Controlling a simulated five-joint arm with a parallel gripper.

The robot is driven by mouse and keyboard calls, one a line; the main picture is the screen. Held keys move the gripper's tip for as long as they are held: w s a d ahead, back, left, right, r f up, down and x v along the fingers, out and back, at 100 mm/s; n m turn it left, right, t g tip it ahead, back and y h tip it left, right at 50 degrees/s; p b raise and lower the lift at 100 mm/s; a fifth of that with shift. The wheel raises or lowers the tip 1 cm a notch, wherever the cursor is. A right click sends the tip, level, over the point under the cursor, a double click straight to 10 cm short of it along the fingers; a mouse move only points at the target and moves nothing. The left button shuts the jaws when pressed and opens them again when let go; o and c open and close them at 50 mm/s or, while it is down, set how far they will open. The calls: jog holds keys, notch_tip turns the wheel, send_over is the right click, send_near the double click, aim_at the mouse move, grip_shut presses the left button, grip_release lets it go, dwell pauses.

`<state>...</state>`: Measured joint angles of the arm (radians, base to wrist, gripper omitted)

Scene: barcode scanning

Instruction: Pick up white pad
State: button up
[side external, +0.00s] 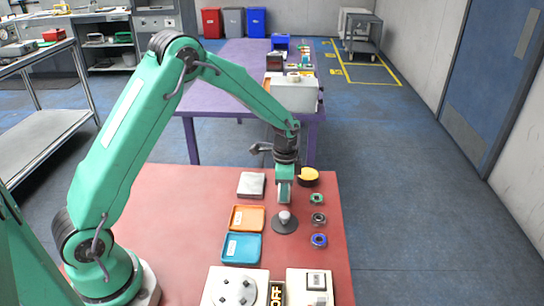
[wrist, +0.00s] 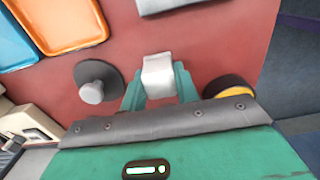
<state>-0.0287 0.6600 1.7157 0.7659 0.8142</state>
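A pale white-grey square pad (side external: 251,185) lies flat on the red table, left of my gripper. Its edge shows at the top of the wrist view (wrist: 168,4). My gripper (side external: 284,196) points down above the table. In the wrist view, its two green fingers stand on either side of a small white block (wrist: 158,76) and appear closed on it. The block also shows at the fingertips in the side view. I cannot tell whether the block touches the table.
A dark disc with a grey knob (side external: 285,221) stands just in front of my gripper. A yellow-and-black round thing (side external: 308,176) is close on the right. Orange (side external: 247,226) and blue (side external: 241,257) trays lie left. Several small rings (side external: 318,218) line the right edge.

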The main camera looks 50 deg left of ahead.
jog(key=shift+r, duration=0.1)
jog(key=shift+r, duration=0.55)
jog(key=r, duration=0.3)
jog(key=shift+d+r, duration=0.1)
jog(key=shift+d, duration=0.1)
jog(key=s+d+r, duration=0.2)
jog(key=d, duration=0.1)
jog(key=s+d+r, duration=0.2)
jog(key=d, duration=0.1)
jog(key=s+d+r, duration=0.1)
jog(key=d+r, duration=0.1)
jog(key=d, duration=0.1)
jog(key=shift+s+d+r, duration=0.25)
jog(key=shift+s+d, duration=0.15)
